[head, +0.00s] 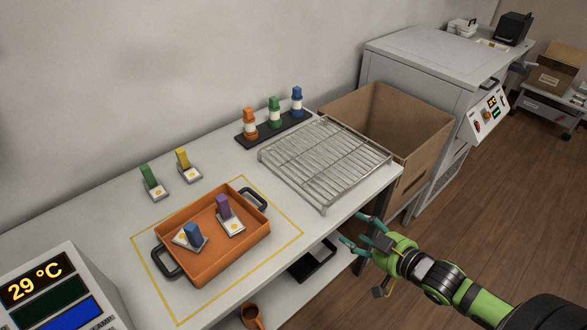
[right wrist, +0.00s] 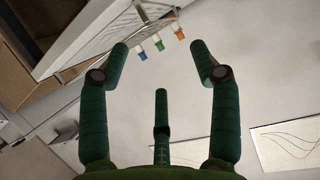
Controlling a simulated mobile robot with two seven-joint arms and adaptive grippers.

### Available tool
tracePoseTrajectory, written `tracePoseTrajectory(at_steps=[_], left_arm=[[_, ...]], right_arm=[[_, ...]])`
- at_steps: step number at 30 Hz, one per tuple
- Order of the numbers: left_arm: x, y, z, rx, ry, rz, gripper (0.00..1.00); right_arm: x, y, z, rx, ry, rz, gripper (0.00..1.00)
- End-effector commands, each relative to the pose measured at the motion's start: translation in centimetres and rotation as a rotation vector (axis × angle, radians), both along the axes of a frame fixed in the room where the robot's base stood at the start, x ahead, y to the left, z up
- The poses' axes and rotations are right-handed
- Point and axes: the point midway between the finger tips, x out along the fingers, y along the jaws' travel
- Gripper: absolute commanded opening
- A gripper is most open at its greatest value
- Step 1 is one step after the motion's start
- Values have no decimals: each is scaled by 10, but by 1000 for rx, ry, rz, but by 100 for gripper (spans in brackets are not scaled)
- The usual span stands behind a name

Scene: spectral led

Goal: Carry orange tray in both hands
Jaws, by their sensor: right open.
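The orange tray (head: 212,262) sits on the table inside a yellow outline, with a black handle at its left end (head: 167,262) and another at its right end (head: 254,197). It holds a blue block (head: 193,234) and a purple block (head: 223,206), each on a white plate. My right gripper (head: 352,232) is open and empty, off the table's front edge, to the right of the tray and apart from it. Its spread fingers show in the right wrist view (right wrist: 158,60). My left gripper is not in view.
A wire rack (head: 325,162) lies right of the tray, and a cardboard box (head: 385,128) stands beyond it. Green (head: 150,178) and yellow (head: 184,161) blocks stand behind the tray. A temperature display unit (head: 55,290) is at the front left.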

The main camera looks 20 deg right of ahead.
Motion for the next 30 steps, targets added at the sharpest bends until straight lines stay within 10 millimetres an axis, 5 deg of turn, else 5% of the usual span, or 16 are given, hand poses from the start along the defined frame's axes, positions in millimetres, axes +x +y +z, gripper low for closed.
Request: tracePoseTrajectory(at_steps=[10, 12, 13, 20, 23, 25, 30], left_arm=[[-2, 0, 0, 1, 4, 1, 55], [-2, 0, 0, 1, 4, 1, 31], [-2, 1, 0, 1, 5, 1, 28], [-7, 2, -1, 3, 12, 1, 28], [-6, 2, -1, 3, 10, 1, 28], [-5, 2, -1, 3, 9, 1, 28], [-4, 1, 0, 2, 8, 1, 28]], right_arm=[[0, 0, 0, 0, 0, 0, 63], [0, 0, 0, 0, 0, 0, 39], [0, 0, 0, 0, 0, 0, 34], [-1, -4, -7, -5, 10, -12, 34], [-5, -21, -37, -27, 54, -60, 34], [-15, -39, -76, -56, 115, -115, 34], [-71, -65, -203, -133, 345, -233, 34]])
